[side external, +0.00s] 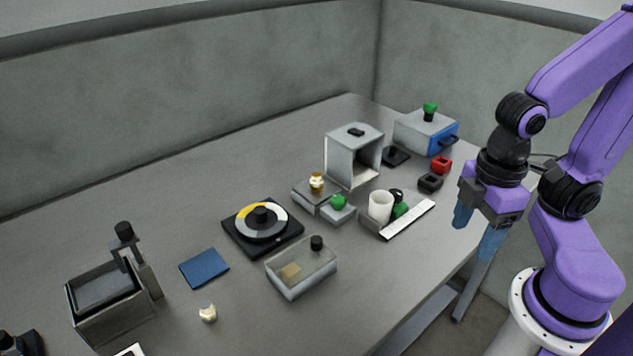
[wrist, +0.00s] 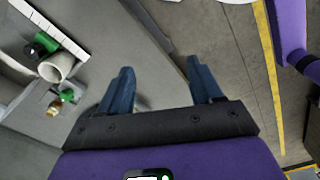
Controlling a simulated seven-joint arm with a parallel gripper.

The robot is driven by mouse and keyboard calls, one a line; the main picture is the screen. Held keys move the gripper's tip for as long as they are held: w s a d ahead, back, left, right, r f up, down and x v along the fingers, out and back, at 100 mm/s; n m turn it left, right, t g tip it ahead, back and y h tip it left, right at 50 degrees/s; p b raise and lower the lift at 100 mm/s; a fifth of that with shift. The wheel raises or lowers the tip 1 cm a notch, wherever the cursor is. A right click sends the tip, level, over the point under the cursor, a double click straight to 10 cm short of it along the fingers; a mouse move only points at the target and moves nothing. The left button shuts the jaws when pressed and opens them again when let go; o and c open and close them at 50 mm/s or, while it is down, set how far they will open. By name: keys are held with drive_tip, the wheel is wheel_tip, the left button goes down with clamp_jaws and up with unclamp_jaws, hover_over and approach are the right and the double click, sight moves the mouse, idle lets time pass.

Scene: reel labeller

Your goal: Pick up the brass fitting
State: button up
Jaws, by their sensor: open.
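The brass fitting (side external: 316,184) is a small gold piece with a pale middle. It stands upright on a low grey block (side external: 309,197) near the middle of the table in the side view. It also shows small at the left of the wrist view (wrist: 54,107). My gripper (side external: 477,231) is open and empty, its blue fingers pointing down by the table's right edge, well to the right of the fitting. In the wrist view the two blue fingers (wrist: 160,68) are spread apart over the table edge and floor.
Beside the fitting are a green knob (side external: 338,201), an open grey box (side external: 340,155) and a white cup (side external: 380,207) on a tray with a white strip. A dial (side external: 262,222) and a clear bin (side external: 303,275) stand nearer the camera. The back left of the table is clear.

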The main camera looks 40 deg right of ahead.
drive_tip(key=shift+c, duration=0.3)
drive_tip(key=shift+c, duration=0.5)
drive_tip(key=w+a+f+n+t+h, duration=0.1)
drive_tip(key=w+a+n+h, duration=0.2)
drive_tip(key=w, duration=0.8)
drive_tip(key=w+a+n+t+h, duration=0.1)
drive_tip(key=w+a+h, duration=0.3)
drive_tip(key=w, duration=0.6)
drive_tip(key=n+t+h, duration=0.1)
drive_tip(key=n+h, duration=0.3)
drive_tip(key=h, duration=0.3)
approach(315, 176)
drive_tip(key=shift+y, duration=0.3)
drive_tip(key=x, duration=1.2)
drive_tip(key=shift+w+d+r, duration=0.1)
drive_tip(key=shift+d+r, duration=0.05)
drive_tip(key=shift+d, duration=0.25)
